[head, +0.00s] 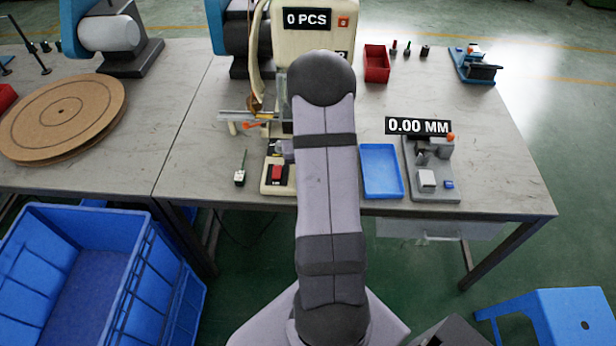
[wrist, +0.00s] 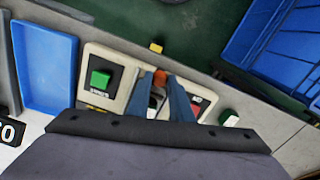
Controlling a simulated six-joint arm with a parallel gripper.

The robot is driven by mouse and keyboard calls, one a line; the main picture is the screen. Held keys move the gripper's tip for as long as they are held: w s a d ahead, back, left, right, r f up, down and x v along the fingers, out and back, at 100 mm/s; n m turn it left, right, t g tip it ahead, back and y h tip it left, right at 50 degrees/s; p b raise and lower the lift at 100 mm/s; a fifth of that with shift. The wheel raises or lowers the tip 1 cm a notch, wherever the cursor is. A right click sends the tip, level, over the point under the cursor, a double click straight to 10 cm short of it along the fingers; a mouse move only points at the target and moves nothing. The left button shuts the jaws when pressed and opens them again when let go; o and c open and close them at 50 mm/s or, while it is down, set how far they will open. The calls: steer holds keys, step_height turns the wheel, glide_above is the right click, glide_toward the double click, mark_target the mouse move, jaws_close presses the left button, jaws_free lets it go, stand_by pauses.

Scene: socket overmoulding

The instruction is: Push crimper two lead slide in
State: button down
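The cream crimper (head: 285,32) with the "0 PCS" sign stands at the back middle in the head view. A grey slide bar (head: 238,115) with an orange part (head: 246,125) juts left from it. I cannot tell whether this is the lead slide. My gripper (wrist: 160,82) shows in the wrist view with its two blue-grey fingers apart, over the cream control panel (wrist: 117,80). A small orange knob (wrist: 160,76) shows between the fingertips. I cannot tell whether they touch it. In the head view my arm hides the gripper and much of the crimper's front.
The panel has a green button (wrist: 100,78) and a red button (head: 277,173). A blue tray (head: 381,171) and a measuring fixture (head: 431,175) stand to the right. A small pale-topped item (head: 240,171) stands left of the panel. A red bin (head: 376,64) is behind.

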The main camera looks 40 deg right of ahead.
steer(key=w+d+b, duration=0.1)
steer(key=w+d, duration=0.6)
steer(key=shift+w+d, duration=0.1)
steer(key=shift+w+d+r, duration=0.1)
steer(key=shift+r, duration=0.05)
stand_by(0.3)
steer(key=c, duration=1.6)
jaws_free()
steer(key=shift+w, duration=0.1)
steer(key=shift+c, duration=0.2)
steer(key=shift+o, duration=0.3)
steer(key=shift+d, duration=0.1)
steer(key=shift+r+b, duration=1.05)
steer(key=shift+r, duration=2.55)
